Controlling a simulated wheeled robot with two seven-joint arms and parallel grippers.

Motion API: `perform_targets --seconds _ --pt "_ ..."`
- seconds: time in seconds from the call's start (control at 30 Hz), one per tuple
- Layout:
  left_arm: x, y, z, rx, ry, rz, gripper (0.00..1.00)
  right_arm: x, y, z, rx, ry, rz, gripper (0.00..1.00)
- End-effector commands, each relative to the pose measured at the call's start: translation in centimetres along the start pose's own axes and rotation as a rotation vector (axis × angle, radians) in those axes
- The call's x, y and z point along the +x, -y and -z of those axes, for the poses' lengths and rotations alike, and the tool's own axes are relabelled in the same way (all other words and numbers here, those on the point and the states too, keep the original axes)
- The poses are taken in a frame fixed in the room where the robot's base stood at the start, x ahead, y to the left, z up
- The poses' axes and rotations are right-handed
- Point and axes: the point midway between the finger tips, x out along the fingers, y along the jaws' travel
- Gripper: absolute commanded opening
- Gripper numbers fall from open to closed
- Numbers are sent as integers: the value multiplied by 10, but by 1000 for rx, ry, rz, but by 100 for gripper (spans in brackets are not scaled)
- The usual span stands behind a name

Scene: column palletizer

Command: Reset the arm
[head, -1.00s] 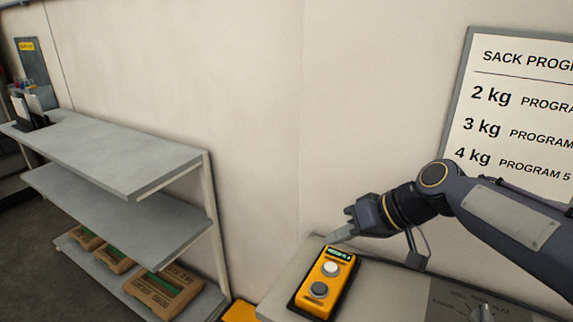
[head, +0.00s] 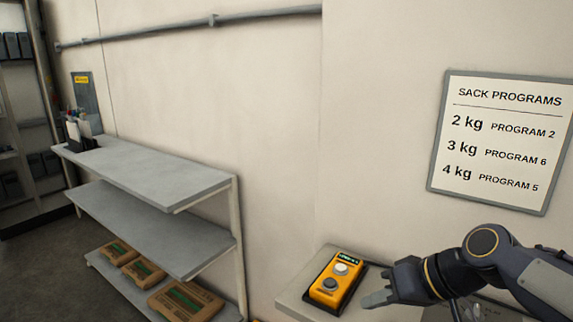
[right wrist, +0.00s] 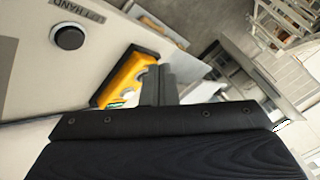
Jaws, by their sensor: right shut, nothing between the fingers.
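My right gripper (head: 376,299) is shut and empty. In the head view it is just right of a yellow control box (head: 336,281), apart from it as far as I can tell. The box has a small green-lit display, a white button and a dark button, and sits on a grey cabinet top (head: 292,297). In the right wrist view the shut fingers (right wrist: 160,86) overlap the edge of the yellow box (right wrist: 127,80). My left gripper is not in view.
A grey shelf unit (head: 150,177) stands at the left, with several brown sacks (head: 186,300) on its bottom shelf. A sack programs board (head: 497,141) hangs on the wall above my right arm. A black round knob (right wrist: 69,37) shows in the right wrist view.

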Motion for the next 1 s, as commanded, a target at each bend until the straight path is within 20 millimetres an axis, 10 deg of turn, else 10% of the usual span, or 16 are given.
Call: perform_targets --seconds 0.27,0.7,1.0 --pt "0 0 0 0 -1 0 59 -20 -9 -57 78 -17 -76 0" --pt "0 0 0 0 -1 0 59 -21 -30 -203 259 -67 -298 0" --pt "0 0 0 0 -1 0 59 -18 -33 -218 279 -72 -324 0"
